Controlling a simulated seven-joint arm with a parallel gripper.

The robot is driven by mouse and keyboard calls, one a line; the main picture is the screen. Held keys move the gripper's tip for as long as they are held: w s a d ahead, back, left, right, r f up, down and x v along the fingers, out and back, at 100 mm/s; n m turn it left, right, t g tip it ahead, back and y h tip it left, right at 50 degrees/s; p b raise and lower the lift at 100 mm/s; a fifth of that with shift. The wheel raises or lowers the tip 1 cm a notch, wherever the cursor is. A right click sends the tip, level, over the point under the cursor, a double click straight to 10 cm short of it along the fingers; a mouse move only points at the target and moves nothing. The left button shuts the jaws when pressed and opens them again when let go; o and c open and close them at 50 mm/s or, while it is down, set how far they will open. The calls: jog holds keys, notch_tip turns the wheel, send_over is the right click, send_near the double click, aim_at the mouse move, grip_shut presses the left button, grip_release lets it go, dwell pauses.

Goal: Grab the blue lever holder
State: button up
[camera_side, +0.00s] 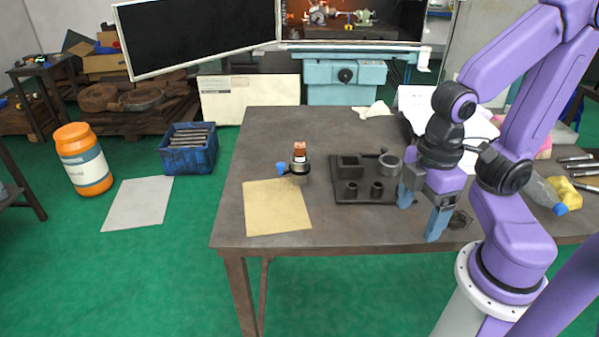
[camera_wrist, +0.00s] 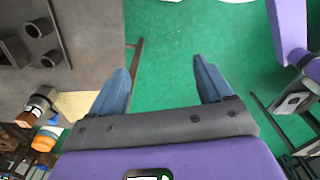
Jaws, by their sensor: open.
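The blue lever holder (camera_side: 281,168) is a small blue piece on the left side of a dark round chuck (camera_side: 299,178). A copper-brown part (camera_side: 299,149) stands upright in the top of the chuck. The chuck sits on the table at the upper right of a tan sheet (camera_side: 270,215). In the wrist view the chuck with its brown part (camera_wrist: 27,118) shows at the lower left; a small blue patch beside it is hard to make out. My gripper (camera_side: 421,212) is open and empty, well right of the chuck near the table's front edge. Its fingers (camera_wrist: 160,66) point over green floor in the wrist view.
A dark fixture plate (camera_side: 365,195) with a square block, a ring and two short posts lies between chuck and gripper. Papers (camera_side: 455,115), a bottle and a yellow item are at the right.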

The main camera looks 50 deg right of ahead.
jog(key=w+m+g, duration=0.1)
jog(key=m, duration=0.1)
jog(key=m+t+y, duration=0.7)
jog(key=m+y, duration=0.5)
jog(key=m, duration=2.1)
send_near(294, 167)
jog(key=shift+g, duration=0.3)
jog(key=w+a+f, duration=0.2)
jog(key=w+a, duration=0.1)
jog(key=shift+w+f, duration=0.2)
jog(key=shift+w, duration=0.15)
jog(key=x, duration=0.3)
jog(key=shift+s+a+f, duration=0.25)
jog(key=shift+a, duration=0.2)
jog(key=shift+w+a+f, duration=0.25)
jog(key=shift+w+a, duration=0.05)
jog(key=shift+a, duration=0.25)
